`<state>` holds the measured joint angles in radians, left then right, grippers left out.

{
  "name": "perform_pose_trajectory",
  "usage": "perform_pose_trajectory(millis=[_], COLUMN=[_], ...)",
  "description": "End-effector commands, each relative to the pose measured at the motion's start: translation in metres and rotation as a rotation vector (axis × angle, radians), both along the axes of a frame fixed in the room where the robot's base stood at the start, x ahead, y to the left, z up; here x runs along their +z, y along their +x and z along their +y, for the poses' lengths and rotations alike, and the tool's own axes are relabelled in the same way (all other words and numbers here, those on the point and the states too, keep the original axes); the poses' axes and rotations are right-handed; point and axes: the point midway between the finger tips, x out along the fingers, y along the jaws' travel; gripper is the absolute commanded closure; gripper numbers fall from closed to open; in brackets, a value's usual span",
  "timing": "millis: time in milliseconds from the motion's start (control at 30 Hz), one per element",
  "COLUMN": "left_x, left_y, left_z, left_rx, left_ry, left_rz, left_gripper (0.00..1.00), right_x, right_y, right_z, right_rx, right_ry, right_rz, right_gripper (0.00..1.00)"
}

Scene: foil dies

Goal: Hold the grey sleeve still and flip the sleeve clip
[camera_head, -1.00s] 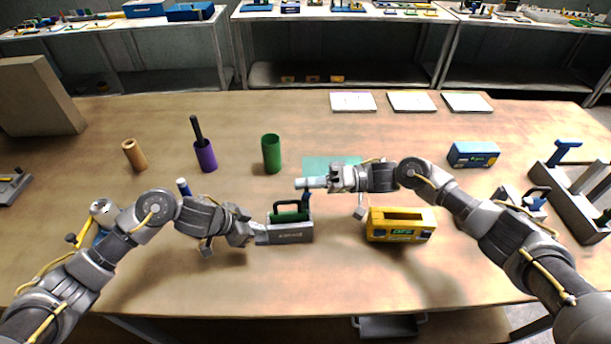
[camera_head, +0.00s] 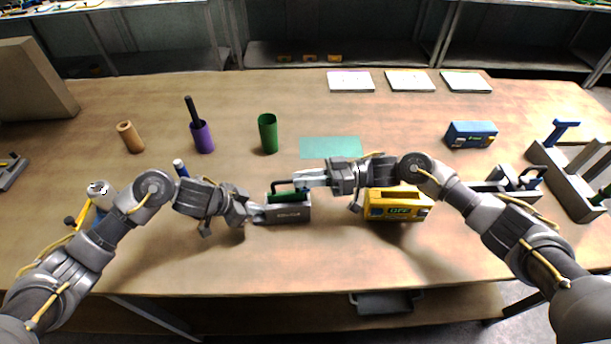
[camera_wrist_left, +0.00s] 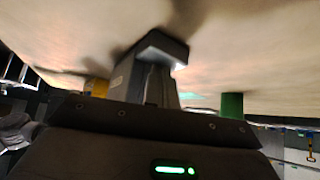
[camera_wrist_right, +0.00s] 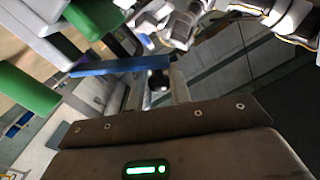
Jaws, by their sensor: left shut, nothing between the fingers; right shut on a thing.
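The grey sleeve (camera_head: 290,215) stands on the table with a green handled piece (camera_head: 281,194) in it. My left gripper (camera_head: 257,213) is shut and empty, its tips at the sleeve's left end; whether they touch is unclear. The sleeve's grey body (camera_wrist_left: 122,78) also shows in the left wrist view. My right gripper (camera_head: 304,180) is shut on the sleeve clip just above the sleeve's right end and mostly hides it in the head view. In the right wrist view, the blue clip (camera_wrist_right: 115,67) lies across at the fingertips.
A yellow box (camera_head: 399,206) stands close right of the sleeve, under my right arm. A green cup (camera_head: 268,134), a purple cup (camera_head: 203,138) and a teal mat (camera_head: 330,147) lie behind. A blue box (camera_head: 471,134) stands at right. The table front is clear.

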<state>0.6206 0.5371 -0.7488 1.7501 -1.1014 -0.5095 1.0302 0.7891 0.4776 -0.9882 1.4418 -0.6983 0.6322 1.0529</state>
Motion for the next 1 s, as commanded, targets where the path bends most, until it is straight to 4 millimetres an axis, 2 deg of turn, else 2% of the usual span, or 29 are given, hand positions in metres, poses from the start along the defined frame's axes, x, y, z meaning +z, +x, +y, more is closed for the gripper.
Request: perform_pose_trajectory(millis=[267,300,433,767,867,1000], left_x=[-0.005,-0.005,-0.005,-0.005,-0.005,-0.005], left_y=[-0.002,-0.002,-0.002,-0.002,-0.002,-0.002], left_z=[0.003,0.003,0.002,0.002,0.002,0.002], left_rx=[0.002,0.002,0.002,0.0,-0.001,-0.001], left_ry=[0.009,0.009,0.009,0.008,0.008,0.008], left_rz=[0.007,0.008,0.008,0.008,0.007,0.007], left_gripper=[1.0,1.0,1.0,1.0,1.0,1.0], right_x=[0.002,0.002,0.001,0.0,-0.001,-0.001], right_y=[0.0,0.0,0.0,0.0,0.001,0.003], right_z=[0.0,0.0,0.0,-0.002,-0.012,-0.039], right_rx=[0.001,0.001,0.001,0.0,-0.002,-0.004], right_ry=[0.004,0.004,0.003,0.001,-0.001,-0.003], right_rz=[-0.005,-0.004,-0.003,0.0,0.0,0.0], right_gripper=[1.0,0.79,0.62,0.61,0.61,0.61])
